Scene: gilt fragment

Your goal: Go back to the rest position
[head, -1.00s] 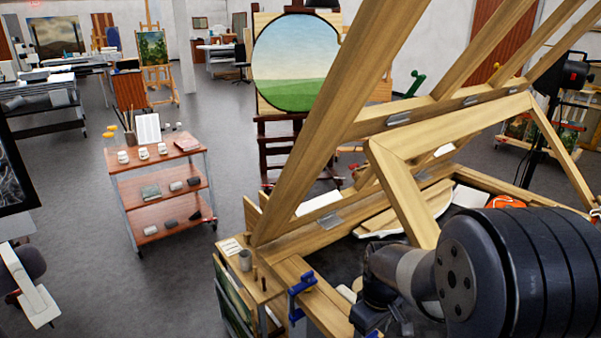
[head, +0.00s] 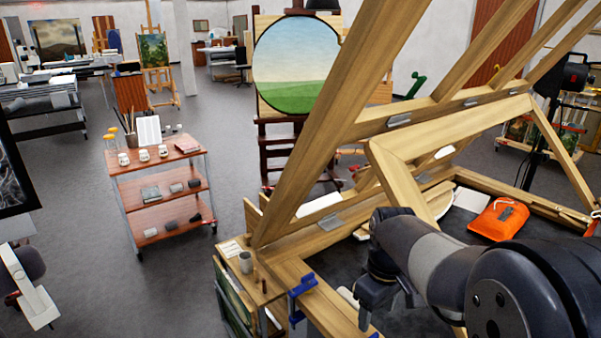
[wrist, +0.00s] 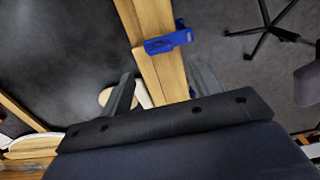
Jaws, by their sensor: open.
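My gripper (wrist: 160,90) is open in the wrist view, its two fingers spread apart with nothing between them that it holds. Past the fingers lie a wooden beam (wrist: 170,75) and a blue clamp (wrist: 168,41) fixed to it. In the head view my gripper (head: 385,305) hangs at the lower right, just right of the blue clamp (head: 302,287) on the wooden frame's front beam. Its fingertips are partly hidden there, and my arm covers part of the frame.
A large tilted wooden frame (head: 345,120) rises close by my arm. An orange pouch (head: 498,219) lies inside its base.

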